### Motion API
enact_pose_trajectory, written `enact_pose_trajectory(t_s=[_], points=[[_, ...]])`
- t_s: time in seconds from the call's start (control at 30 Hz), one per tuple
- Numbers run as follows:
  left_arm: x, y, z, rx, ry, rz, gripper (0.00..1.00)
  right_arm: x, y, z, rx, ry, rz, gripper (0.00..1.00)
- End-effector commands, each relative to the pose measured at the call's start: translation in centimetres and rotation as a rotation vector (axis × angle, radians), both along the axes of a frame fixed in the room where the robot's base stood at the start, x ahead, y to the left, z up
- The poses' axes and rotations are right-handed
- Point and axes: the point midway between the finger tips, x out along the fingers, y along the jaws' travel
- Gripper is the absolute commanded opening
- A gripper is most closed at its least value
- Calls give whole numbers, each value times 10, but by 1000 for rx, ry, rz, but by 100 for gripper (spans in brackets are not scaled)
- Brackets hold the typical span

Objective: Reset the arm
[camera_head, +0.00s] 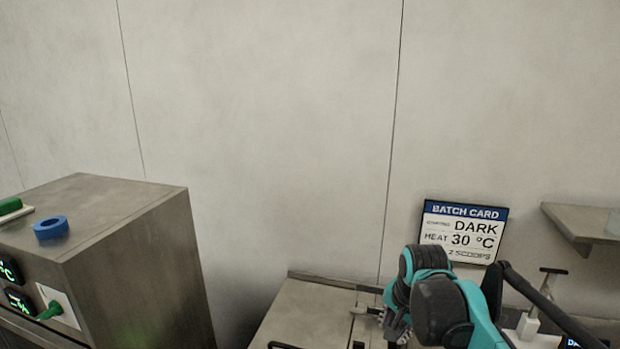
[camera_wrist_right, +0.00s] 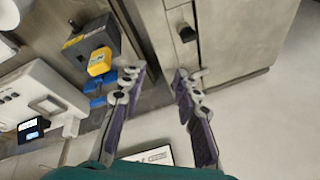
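My right arm (camera_head: 440,300), teal and black, is bent at the lower right of the head view. My right gripper (camera_wrist_right: 158,77) shows in the right wrist view with its two fingers apart and nothing held between them. In the head view the gripper (camera_head: 392,328) is mostly hidden by the arm and the picture's lower edge, above the metal surface. My left gripper is in neither view.
A metal cabinet (camera_head: 140,260) with displays and a blue ring (camera_head: 51,228) stands at left. A batch card (camera_head: 463,231) reading DARK, 30 °C hangs on the wall. A shelf (camera_head: 575,222) is at right. The wrist view shows a white device (camera_wrist_right: 42,100) and dark box (camera_wrist_right: 92,45).

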Motion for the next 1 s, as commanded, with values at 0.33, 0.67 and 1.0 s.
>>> enact_pose_trajectory(t_s=[0.33, 0.67, 1.0], points=[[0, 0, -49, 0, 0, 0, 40, -134, 6, -106, -244, -185, 522, 31], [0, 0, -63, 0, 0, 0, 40, -178, 8, -160, -379, -256, 734, 31], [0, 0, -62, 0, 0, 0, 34, -178, 8, -160, -382, -256, 739, 31]])
